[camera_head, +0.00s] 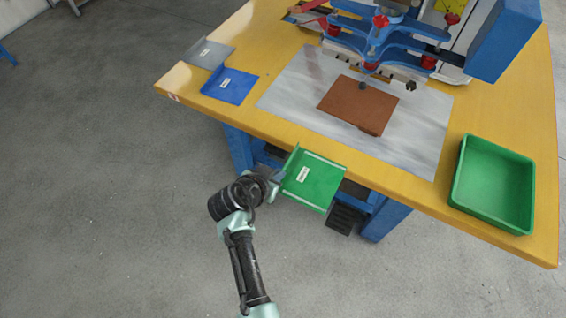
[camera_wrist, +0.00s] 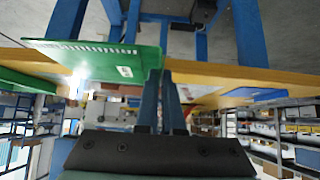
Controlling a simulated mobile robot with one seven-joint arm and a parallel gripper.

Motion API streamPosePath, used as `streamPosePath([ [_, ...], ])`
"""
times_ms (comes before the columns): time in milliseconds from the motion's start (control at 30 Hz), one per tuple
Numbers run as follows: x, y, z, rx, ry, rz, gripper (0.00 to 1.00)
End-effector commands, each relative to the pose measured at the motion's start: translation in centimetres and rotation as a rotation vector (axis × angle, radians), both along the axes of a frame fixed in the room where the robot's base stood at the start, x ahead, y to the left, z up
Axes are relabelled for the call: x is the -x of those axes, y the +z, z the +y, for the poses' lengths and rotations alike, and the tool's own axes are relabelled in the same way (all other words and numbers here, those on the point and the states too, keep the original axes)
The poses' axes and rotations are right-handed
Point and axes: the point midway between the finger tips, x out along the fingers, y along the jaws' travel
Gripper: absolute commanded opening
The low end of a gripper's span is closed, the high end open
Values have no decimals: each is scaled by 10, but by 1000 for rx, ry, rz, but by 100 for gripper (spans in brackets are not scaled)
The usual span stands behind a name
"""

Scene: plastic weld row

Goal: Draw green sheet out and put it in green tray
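The green sheet (camera_head: 318,185) is a flat plate with a raised flange along its left side and a white label. In the head view nearly all of it projects past the front edge of the yellow table. My gripper (camera_head: 274,182) is at its left side, close against the flange. I cannot see the fingertips clearly or what bears the sheet. The wrist view shows the sheet (camera_wrist: 95,56) upside down, with its flange near the middle. The green tray (camera_head: 494,188) is on the table at the right and looks empty; in the wrist view it shows at the left edge (camera_wrist: 22,84).
The yellow table (camera_head: 455,215) carries a blue press (camera_head: 385,35) over a grey mat (camera_head: 300,80) with a brown sheet (camera_head: 357,105). A blue sheet (camera_head: 230,86) and a grey sheet (camera_head: 208,53) lie at the table's left. Floor in front is clear.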

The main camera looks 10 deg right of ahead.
Motion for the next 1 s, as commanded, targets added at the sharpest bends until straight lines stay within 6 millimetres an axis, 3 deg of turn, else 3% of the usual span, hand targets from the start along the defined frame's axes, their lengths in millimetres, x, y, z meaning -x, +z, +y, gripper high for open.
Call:
streamPosePath([
  [1000,96,0,70,-1,1,1,0],
])
